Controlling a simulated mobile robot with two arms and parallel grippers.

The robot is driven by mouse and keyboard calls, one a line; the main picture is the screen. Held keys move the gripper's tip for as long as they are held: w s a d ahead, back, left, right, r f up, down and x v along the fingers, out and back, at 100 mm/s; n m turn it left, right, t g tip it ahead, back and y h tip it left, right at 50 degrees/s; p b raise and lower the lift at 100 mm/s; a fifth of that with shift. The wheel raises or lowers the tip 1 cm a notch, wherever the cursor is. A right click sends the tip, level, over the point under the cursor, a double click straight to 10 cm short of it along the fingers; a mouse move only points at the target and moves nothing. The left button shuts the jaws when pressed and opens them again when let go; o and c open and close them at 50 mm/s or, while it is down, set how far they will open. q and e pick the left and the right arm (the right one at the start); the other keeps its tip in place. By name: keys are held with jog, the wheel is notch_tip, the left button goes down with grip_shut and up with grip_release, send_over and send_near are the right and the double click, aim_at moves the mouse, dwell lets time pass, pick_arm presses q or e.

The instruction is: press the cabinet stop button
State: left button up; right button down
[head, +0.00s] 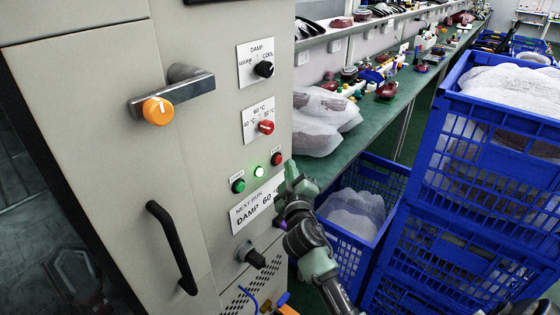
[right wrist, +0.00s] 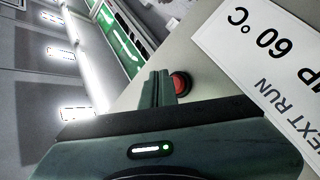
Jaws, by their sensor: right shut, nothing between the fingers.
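The grey cabinet (head: 188,200) fills the left of the head view. Its red stop button (head: 277,158) is on the front panel near the right edge, right of a lit green lamp (head: 259,171) and a dark green button (head: 238,185). My right gripper (head: 290,170) is shut and empty, just right of and below the red button in the head view. In the right wrist view the closed fingers (right wrist: 157,87) show beside the red button (right wrist: 181,83). I cannot tell whether they touch it.
The cabinet also carries an orange knob on a handle (head: 158,110), a red selector (head: 266,127), black knobs and a black pull handle (head: 172,247). A green workbench (head: 375,115) with wrapped parts stands behind. Stacked blue crates (head: 465,190) stand at right.

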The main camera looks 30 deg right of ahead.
jog(key=shift+w, duration=0.1)
dwell(0.7)
jog(key=shift+w+a, duration=0.2)
jog(key=shift+w, duration=0.15)
jog(key=shift+w+a+b, duration=0.15)
jog(key=shift+w+b, duration=0.25)
dwell(0.7)
jog(key=shift+s, duration=0.1)
dwell(0.3)
jog(key=shift+s+d, duration=0.3)
jog(key=shift+s, duration=0.45)
jog(key=shift+p, duration=0.3)
jog(key=s, duration=0.1)
jog(key=s+d, duration=0.1)
jog(key=s, duration=0.1)
jog(key=s+d+p, duration=0.1)
jog(key=shift+s, duration=0.3)
